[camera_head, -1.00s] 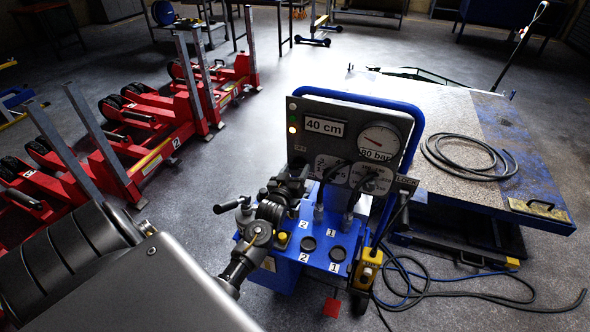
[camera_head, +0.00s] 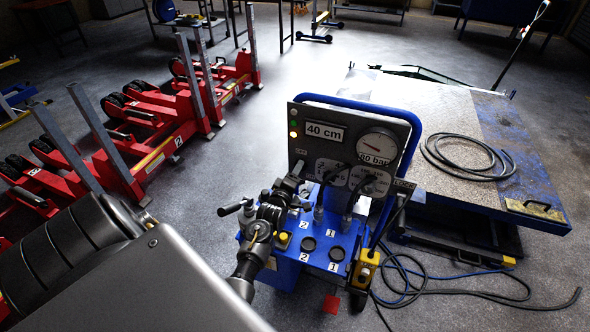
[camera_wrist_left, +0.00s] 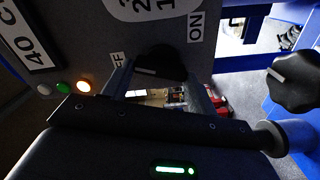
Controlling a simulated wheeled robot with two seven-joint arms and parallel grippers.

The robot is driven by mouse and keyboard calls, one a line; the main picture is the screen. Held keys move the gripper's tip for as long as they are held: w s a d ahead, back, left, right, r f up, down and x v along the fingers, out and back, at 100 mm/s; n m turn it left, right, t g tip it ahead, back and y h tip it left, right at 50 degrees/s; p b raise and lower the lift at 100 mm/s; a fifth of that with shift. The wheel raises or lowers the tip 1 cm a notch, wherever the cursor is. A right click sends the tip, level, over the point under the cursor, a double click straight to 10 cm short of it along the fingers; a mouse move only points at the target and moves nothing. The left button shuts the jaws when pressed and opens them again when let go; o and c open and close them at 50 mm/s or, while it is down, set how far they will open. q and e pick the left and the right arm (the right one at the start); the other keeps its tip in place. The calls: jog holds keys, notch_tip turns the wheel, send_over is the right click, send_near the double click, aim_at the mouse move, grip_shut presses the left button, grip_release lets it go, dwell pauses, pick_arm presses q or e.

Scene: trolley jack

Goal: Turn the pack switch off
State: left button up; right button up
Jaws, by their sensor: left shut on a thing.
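The pack switch is a black rotary knob (camera_wrist_left: 160,62) on the grey panel (camera_wrist_left: 90,25). It has an OFF label at its left and an ON label at its right in the left wrist view. Its pale mark lies on the OFF side. My left gripper (camera_wrist_left: 165,82) is shut on the knob, with a finger on each side of it. In the head view my left gripper (camera_head: 294,180) is at the panel's lower left and hides the knob. My right gripper is not in view.
An orange lamp (camera_wrist_left: 84,87) glows on the panel beside a green lamp (camera_wrist_left: 63,88). Another black knob (camera_wrist_left: 293,82) sits nearby. The blue pump unit (camera_head: 340,240) carries levers and hoses. A lift table (camera_head: 480,150) stands right; red jacks (camera_head: 150,150) stand left.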

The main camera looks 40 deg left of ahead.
pick_arm(q)
jog(key=shift+n+p, duration=0.55)
jog(key=shift+n, duration=1.45)
jog(key=o, duration=1)
jog(key=shift+a, duration=0.1)
jog(key=b+v, duration=0.1)
jog(key=v, duration=1)
